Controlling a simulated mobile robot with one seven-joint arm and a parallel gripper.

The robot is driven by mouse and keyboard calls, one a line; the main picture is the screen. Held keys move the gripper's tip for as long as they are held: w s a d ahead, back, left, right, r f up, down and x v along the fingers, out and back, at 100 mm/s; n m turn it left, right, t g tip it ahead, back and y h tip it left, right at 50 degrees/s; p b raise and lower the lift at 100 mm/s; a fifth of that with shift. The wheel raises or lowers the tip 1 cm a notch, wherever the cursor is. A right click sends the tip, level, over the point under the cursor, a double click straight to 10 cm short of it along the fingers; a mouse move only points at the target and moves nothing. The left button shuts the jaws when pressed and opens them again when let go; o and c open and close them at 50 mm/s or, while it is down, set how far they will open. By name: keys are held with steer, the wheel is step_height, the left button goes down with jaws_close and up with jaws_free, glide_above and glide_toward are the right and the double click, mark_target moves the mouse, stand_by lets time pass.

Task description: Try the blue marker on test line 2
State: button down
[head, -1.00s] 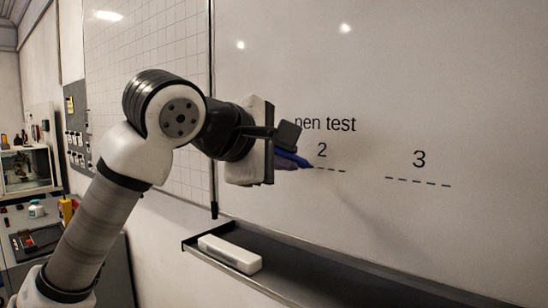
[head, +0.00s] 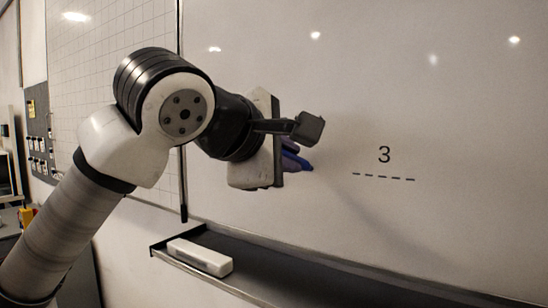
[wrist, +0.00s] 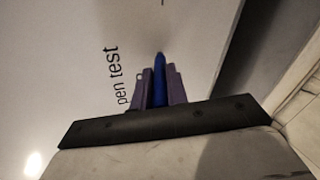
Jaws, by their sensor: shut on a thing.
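My gripper (head: 290,153) is in front of the whiteboard (head: 440,95). It is shut on the blue marker (head: 303,163), whose tip points toward the board. In the wrist view the marker (wrist: 160,80) stands out between the two purple fingers (wrist: 160,70). I cannot tell whether the tip touches the board. Test line 2 and its number are not visible in the head view; my gripper and arm cover that area. In the wrist view the printed words "pen test" (wrist: 117,76) show left of the fingers. No blue stroke is visible on the board.
Test line 3 (head: 384,176) is bare to the right of my gripper. A dark tray (head: 300,270) runs along the board's lower edge, with a white eraser (head: 200,257) at its left end. A gridded board (head: 110,90) is behind my arm.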

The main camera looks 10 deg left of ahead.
steer(key=shift+s+d, duration=0.2)
steer(key=shift+d, duration=0.4)
steer(key=w+a+p, duration=0.3)
steer(key=a, duration=0.7)
steer(key=shift+w+a, duration=0.2)
steer(key=shift+w, duration=0.2)
steer(key=shift+s, duration=0.1)
steer(key=shift+s+a+b, duration=0.1)
steer(key=shift+s+a, duration=0.25)
steer(key=shift+s, duration=0.55)
steer(key=shift+s+a+b, duration=0.1)
steer(key=shift+s+a, duration=0.2)
steer(key=shift+s, duration=0.65)
steer(key=shift+s+a+b, duration=0.1)
steer(key=shift+s+a, duration=0.25)
steer(key=shift+s, duration=0.55)
steer(key=shift+s+a, duration=0.3)
steer(key=shift+s, duration=0.4)
steer(key=shift+s+a, duration=0.25)
steer(key=shift+s, duration=0.45)
